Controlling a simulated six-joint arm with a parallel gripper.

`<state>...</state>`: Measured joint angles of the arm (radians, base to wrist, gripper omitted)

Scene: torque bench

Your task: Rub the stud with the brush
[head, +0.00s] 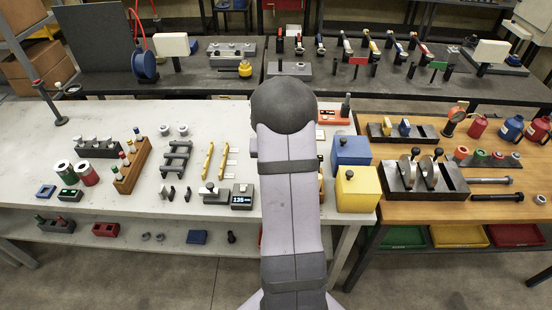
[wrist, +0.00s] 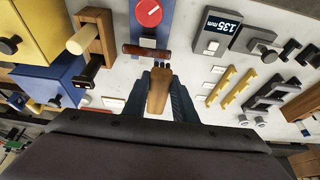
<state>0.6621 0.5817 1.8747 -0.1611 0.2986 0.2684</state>
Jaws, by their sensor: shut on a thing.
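In the wrist view my gripper (wrist: 161,88) is shut on a tan wooden-handled brush (wrist: 158,93). The brush lies between the two dark fingers, with its far end pointing up the picture. Small dark shapes show just beyond that end; I cannot tell whether they are bristles or part of a fixture. A brown horizontal bar (wrist: 147,51) with a dark end lies close beyond the brush, across a blue plate (wrist: 148,37). I cannot single out the stud or tell whether the brush touches it. In the head view my arm hides the gripper and brush.
A red dial (wrist: 148,12) sits above the bar. A display box (head: 242,196) reading 135 stands left of my arm. Blue (head: 351,150) and yellow (head: 358,189) boxes stand close on the right. Yellow rails (wrist: 235,89) lie on the white bench (head: 225,118).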

